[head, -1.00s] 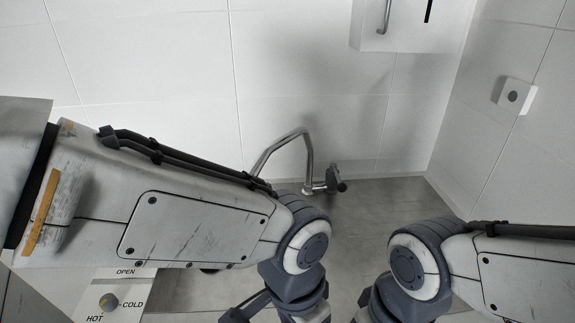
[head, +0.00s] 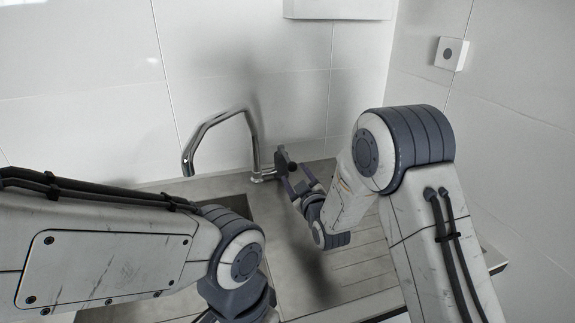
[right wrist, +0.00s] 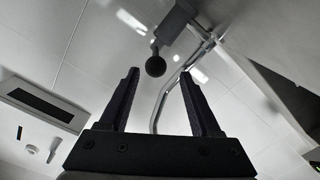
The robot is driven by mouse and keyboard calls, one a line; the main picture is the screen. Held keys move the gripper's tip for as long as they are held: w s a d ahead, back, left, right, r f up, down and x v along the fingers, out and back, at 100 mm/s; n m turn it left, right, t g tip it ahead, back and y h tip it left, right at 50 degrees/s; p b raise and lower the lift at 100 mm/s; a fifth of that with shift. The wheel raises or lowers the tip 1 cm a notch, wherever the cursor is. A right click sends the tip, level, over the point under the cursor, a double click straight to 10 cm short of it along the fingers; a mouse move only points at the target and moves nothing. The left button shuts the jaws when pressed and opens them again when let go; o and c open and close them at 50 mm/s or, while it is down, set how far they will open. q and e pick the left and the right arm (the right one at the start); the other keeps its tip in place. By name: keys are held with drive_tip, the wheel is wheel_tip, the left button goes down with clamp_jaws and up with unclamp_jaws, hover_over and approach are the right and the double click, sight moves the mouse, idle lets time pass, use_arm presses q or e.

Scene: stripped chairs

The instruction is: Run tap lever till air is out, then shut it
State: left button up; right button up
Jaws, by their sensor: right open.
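The chrome tap (head: 255,140) stands at the back of the counter, its bent spout reaching left over the sink basin. Its dark lever (head: 283,160) is on the right side of the tap's base. My right gripper (head: 297,176) is open just in front of the lever. In the right wrist view, the lever's round dark knob (right wrist: 155,66) appears between the open fingers (right wrist: 160,80), near the tips, and no contact is visible. The tap's spout (right wrist: 158,110) runs behind the fingers. No water shows at the spout. My left gripper is below the picture.
The sink basin (head: 228,204) is partly hidden by my left arm. A ribbed drainboard (head: 358,268) lies to the right, under my right arm. A white box (head: 338,8) hangs on the back wall, and a small wall button (head: 450,54) is on the right wall.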

sight(282, 150)
drive_tip(key=shift+w+d, duration=0.2)
drive_tip(key=shift+w, duration=0.3)
drive_tip(key=p+x, duration=0.2)
drive_tip(key=x, duration=0.7)
drive_tip(key=shift+w+a+r+p, duration=0.15)
drive_tip(key=shift+w+a+p, duration=0.05)
drive_tip(key=shift+w+p, duration=0.15)
clamp_jaws()
idle(0.7)
